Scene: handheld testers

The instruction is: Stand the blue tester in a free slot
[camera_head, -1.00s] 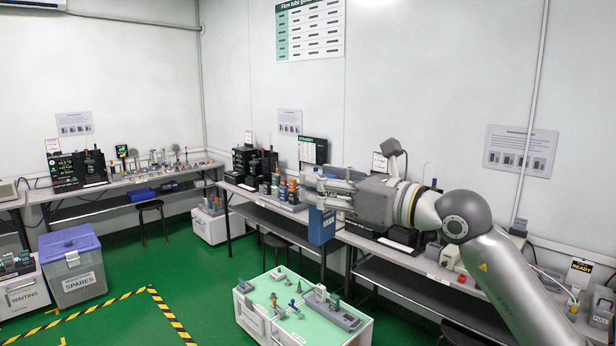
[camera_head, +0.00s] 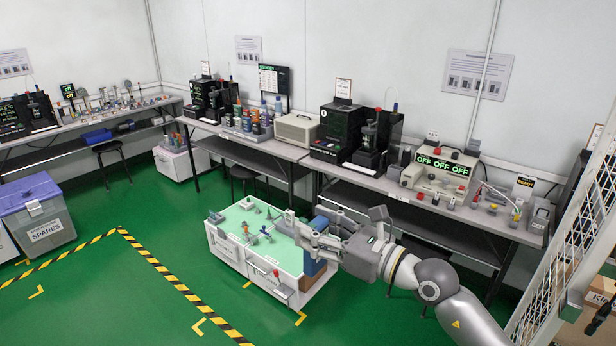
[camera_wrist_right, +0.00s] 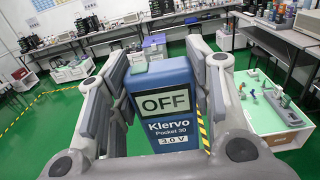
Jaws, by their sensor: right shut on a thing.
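The blue tester (camera_head: 313,264) hangs upright in my right gripper (camera_head: 312,240), in front of the green-topped white cabinet (camera_head: 236,222) in the head view. In the right wrist view the tester (camera_wrist_right: 168,140) sits between the fingers of the gripper (camera_wrist_right: 165,95), its OFF display and "Klervo Pocket 30 3.0 V" label facing the camera. A grey holder (camera_wrist_right: 283,103) with a greenish tester in it lies on the cabinet top, right in the wrist view. In the head view my gripper hides much of that end, so its free slots cannot be made out. My left gripper is not in view.
A long bench (camera_head: 440,210) with black test stations and an OFF-OFF-OFF unit (camera_head: 440,172) runs along the back wall. Small items stand on the cabinet top. A SPARES bin (camera_head: 42,212) is at left. A mesh panel (camera_head: 575,235) rises at right. Green floor in front is clear.

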